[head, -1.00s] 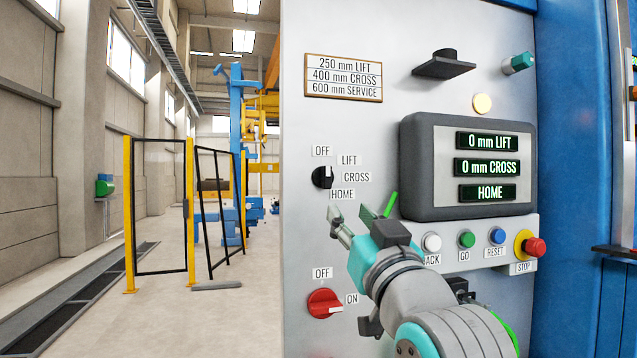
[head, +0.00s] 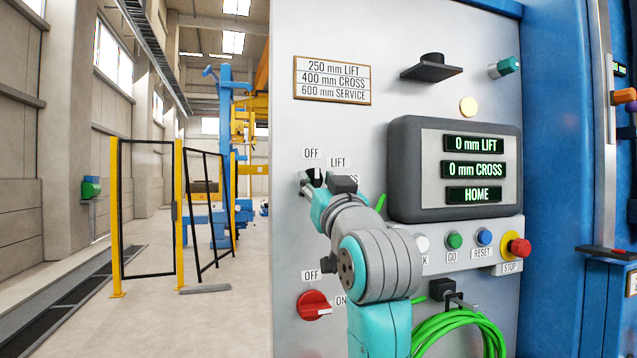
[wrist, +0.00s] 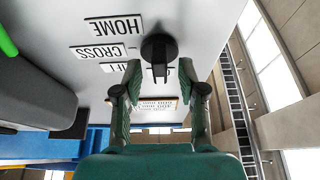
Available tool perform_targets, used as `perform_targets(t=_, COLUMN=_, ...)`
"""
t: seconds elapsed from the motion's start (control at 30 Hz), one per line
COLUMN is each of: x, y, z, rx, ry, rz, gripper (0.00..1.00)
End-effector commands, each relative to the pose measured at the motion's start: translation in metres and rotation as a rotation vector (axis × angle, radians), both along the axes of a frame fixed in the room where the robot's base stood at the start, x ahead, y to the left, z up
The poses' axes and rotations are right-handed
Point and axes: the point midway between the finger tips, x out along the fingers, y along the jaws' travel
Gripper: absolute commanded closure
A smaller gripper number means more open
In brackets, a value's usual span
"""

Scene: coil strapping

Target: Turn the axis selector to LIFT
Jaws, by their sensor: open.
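The axis selector (head: 314,176) is a dark round knob on the grey panel, mostly hidden behind my gripper in the head view. In the wrist view the selector (wrist: 158,48) shows whole, with a raised bar pointing down the picture. The labels HOME (wrist: 113,26), CROSS (wrist: 101,51) and a partly covered LIFT show upside down beside it. My gripper (wrist: 160,92) is open, its two fingers to either side of the knob's line and apart from it. In the head view my gripper (head: 322,185) is at the selector, covering HOME and part of CROSS.
A display (head: 473,168) reads 0 mm LIFT, 0 mm CROSS, HOME. Below it are GO (head: 454,240), RESET (head: 484,236) and a red STOP button (head: 520,248). A green cable coil (head: 460,335) hangs lower right.

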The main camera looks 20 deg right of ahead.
Motion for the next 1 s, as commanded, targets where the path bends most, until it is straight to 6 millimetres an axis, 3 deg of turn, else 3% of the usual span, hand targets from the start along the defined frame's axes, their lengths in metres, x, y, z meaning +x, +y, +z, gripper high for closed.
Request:
perform_targets(t=0.3, x=0.0020, y=0.0000, z=0.0007, rx=0.000, ry=0.000, rz=0.000, gripper=0.62)
perform_targets(t=0.47, x=0.0019, y=0.0000, z=0.0007, rx=0.000, ry=0.000, rz=0.000, gripper=1.00)
perform_targets(t=1.0, x=0.0017, y=0.0014, z=0.0008, rx=0.100, ry=0.000, rz=0.001, gripper=1.00)
